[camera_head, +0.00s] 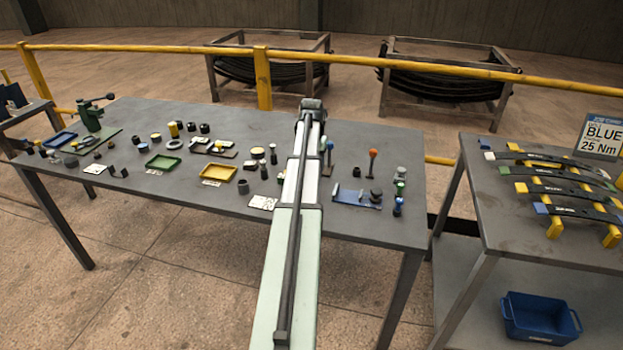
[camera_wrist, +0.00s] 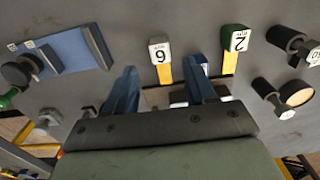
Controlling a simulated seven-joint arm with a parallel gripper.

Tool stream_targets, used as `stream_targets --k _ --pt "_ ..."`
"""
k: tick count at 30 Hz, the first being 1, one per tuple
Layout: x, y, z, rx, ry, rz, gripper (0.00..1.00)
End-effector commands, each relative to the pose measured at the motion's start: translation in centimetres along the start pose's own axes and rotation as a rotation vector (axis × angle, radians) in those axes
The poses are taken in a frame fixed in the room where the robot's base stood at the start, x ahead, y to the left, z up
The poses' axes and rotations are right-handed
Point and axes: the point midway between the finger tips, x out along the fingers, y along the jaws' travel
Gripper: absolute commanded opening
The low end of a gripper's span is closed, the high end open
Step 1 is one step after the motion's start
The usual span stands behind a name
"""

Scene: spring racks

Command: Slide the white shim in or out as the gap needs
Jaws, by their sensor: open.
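In the wrist view my gripper (camera_wrist: 164,64) is open, with its two blue fingers apart above the grey table. A white block marked 6 (camera_wrist: 160,50) on a yellow strip shows between the fingertips and may be the white shim. I see no contact between it and the fingers. A green block marked 2 (camera_wrist: 237,39), also on a yellow strip, stands to the right of it. Part of a blue piece with a white label shows behind the right finger. In the head view my arm hides the gripper and whatever is under it.
A blue fixture (camera_head: 357,197) stands right of my arm, near a red-topped tool (camera_head: 372,158). Green (camera_head: 163,162) and yellow (camera_head: 218,174) trays and several small parts lie to the left. Leaf springs (camera_head: 556,188) rest on yellow supports on the right table.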

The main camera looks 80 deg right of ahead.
Motion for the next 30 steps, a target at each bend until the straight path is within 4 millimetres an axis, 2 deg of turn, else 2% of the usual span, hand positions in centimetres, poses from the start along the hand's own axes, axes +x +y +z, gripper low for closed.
stream_targets --k 6,12,25,30 --pt "3.3 0.0 0.1 0.0 -0.001 0.0 0.55" --pt "5.0 0.0 0.0 0.0 -0.001 0.0 0.55" --pt "5.6 0.0 0.0 0.0 0.001 0.0 0.55" --pt "5.6 0.0 0.0 0.0 0.001 0.0 0.39"
